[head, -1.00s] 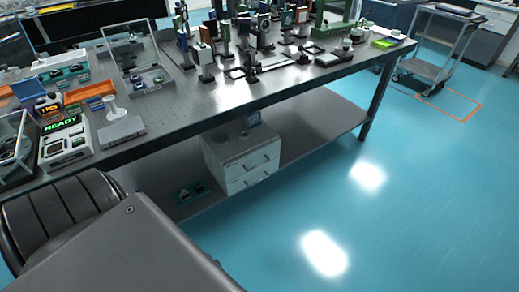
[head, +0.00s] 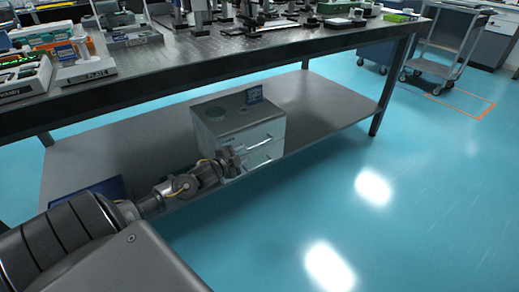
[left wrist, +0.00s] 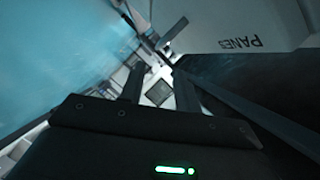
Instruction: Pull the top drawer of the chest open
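A pale panel lettered "PANES" (left wrist: 238,28) and a bar-like handle (left wrist: 173,30) lie beyond the fingertips. I cannot tell whether the gripper touches the chest. My right gripper is not in view.
The table top (head: 150,75) overhangs the shelf (head: 330,103) and carries instruments. A small blue card (head: 254,95) and a round item stand on the chest. A dark blue item (head: 100,190) lies on the shelf at left. Open floor (head: 330,215) lies in front; a cart (head: 440,55) stands far right.

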